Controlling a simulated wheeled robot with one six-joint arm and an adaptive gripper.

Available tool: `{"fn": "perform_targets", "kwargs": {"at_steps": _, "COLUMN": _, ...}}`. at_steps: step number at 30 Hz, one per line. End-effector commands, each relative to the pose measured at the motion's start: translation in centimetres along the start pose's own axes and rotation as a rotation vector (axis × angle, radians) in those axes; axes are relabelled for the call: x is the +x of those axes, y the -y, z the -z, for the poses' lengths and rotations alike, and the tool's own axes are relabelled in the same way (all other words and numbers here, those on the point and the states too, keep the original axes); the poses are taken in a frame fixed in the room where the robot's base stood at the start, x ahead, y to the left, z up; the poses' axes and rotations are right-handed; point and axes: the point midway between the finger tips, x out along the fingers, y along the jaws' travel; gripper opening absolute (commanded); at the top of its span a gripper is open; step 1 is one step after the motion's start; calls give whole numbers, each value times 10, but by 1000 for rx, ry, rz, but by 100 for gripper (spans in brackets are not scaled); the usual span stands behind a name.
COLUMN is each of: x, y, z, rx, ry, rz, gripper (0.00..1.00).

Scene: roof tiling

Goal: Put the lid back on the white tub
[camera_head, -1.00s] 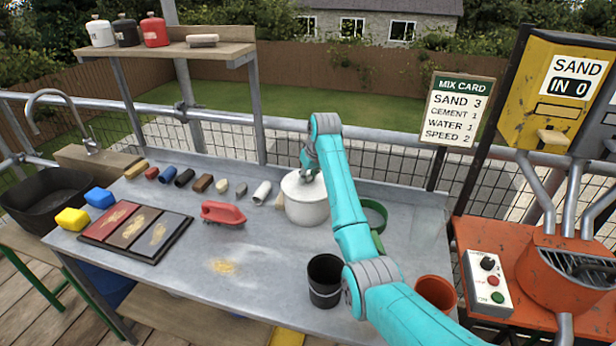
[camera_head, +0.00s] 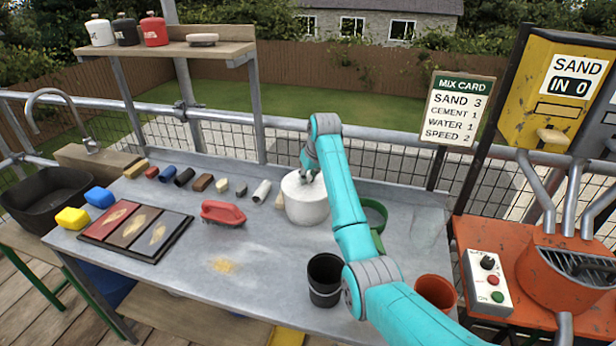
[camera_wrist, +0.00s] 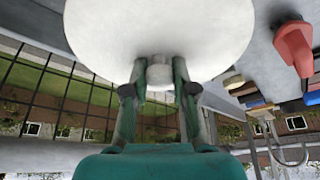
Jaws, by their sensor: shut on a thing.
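The white tub (camera_head: 307,211) stands upright on the grey bench, right of the middle. Its round white lid (camera_head: 291,184) is at the tub's mouth, roughly level and lined up with it. I see no clear gap, but cannot tell whether it is fully seated. In the wrist view the lid (camera_wrist: 160,28) fills the top, with its small knob (camera_wrist: 159,74) between my fingers. My gripper (camera_wrist: 158,82) is shut on that knob. In the head view my gripper (camera_head: 308,178) comes down onto the lid from above, partly hiding it. The tub's inside is hidden.
A black cup (camera_head: 324,282) and an orange pot (camera_head: 435,291) stand nearer. The front-middle bench is mostly clear.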

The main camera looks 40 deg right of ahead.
Motion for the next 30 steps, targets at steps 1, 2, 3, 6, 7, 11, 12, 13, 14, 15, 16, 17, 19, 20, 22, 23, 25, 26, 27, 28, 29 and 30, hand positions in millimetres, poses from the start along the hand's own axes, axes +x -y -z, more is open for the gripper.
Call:
{"fn": "perform_targets", "kwargs": {"at_steps": 1, "x": 0, "y": 0, "z": 0, "rx": 0, "ry": 0, "rz": 0, "gripper": 0}}
{"fn": "perform_targets", "kwargs": {"at_steps": 2, "x": 0, "y": 0, "z": 0, "rx": 0, "ry": 0, "rz": 0, "gripper": 0}}
{"fn": "perform_targets", "kwargs": {"at_steps": 3, "x": 0, "y": 0, "z": 0, "rx": 0, "ry": 0, "rz": 0, "gripper": 0}}
{"fn": "perform_targets", "kwargs": {"at_steps": 6, "x": 0, "y": 0, "z": 0, "rx": 0, "ry": 0, "rz": 0, "gripper": 0}}
{"fn": "perform_targets", "kwargs": {"at_steps": 7, "x": 0, "y": 0, "z": 0, "rx": 0, "ry": 0, "rz": 0, "gripper": 0}}
{"fn": "perform_targets", "kwargs": {"at_steps": 11, "x": 0, "y": 0, "z": 0, "rx": 0, "ry": 0, "rz": 0, "gripper": 0}}
{"fn": "perform_targets", "kwargs": {"at_steps": 12, "x": 0, "y": 0, "z": 0, "rx": 0, "ry": 0, "rz": 0, "gripper": 0}}
{"fn": "perform_targets", "kwargs": {"at_steps": 13, "x": 0, "y": 0, "z": 0, "rx": 0, "ry": 0, "rz": 0, "gripper": 32}}
{"fn": "perform_targets", "kwargs": {"at_steps": 14, "x": 0, "y": 0, "z": 0, "rx": 0, "ry": 0, "rz": 0, "gripper": 39}}
{"fn": "perform_targets", "kwargs": {"at_steps": 15, "x": 0, "y": 0, "z": 0, "rx": 0, "ry": 0, "rz": 0, "gripper": 49}}
{"fn": "perform_targets", "kwargs": {"at_steps": 16, "x": 0, "y": 0, "z": 0, "rx": 0, "ry": 0, "rz": 0, "gripper": 56}}
{"fn": "perform_targets", "kwargs": {"at_steps": 17, "x": 0, "y": 0, "z": 0, "rx": 0, "ry": 0, "rz": 0, "gripper": 56}}
{"fn": "perform_targets", "kwargs": {"at_steps": 19, "x": 0, "y": 0, "z": 0, "rx": 0, "ry": 0, "rz": 0, "gripper": 56}}
{"fn": "perform_targets", "kwargs": {"at_steps": 20, "x": 0, "y": 0, "z": 0, "rx": 0, "ry": 0, "rz": 0, "gripper": 56}}
{"fn": "perform_targets", "kwargs": {"at_steps": 22, "x": 0, "y": 0, "z": 0, "rx": 0, "ry": 0, "rz": 0, "gripper": 56}}
{"fn": "perform_targets", "kwargs": {"at_steps": 23, "x": 0, "y": 0, "z": 0, "rx": 0, "ry": 0, "rz": 0, "gripper": 59}}
{"fn": "perform_targets", "kwargs": {"at_steps": 25, "x": 0, "y": 0, "z": 0, "rx": 0, "ry": 0, "rz": 0, "gripper": 76}}
{"fn": "perform_targets", "kwargs": {"at_steps": 26, "x": 0, "y": 0, "z": 0, "rx": 0, "ry": 0, "rz": 0, "gripper": 81}}
{"fn": "perform_targets", "kwargs": {"at_steps": 27, "x": 0, "y": 0, "z": 0, "rx": 0, "ry": 0, "rz": 0, "gripper": 81}}
{"fn": "perform_targets", "kwargs": {"at_steps": 28, "x": 0, "y": 0, "z": 0, "rx": 0, "ry": 0, "rz": 0, "gripper": 81}}
{"fn": "perform_targets", "kwargs": {"at_steps": 29, "x": 0, "y": 0, "z": 0, "rx": 0, "ry": 0, "rz": 0, "gripper": 81}}
{"fn": "perform_targets", "kwargs": {"at_steps": 30, "x": 0, "y": 0, "z": 0, "rx": 0, "ry": 0, "rz": 0, "gripper": 81}}
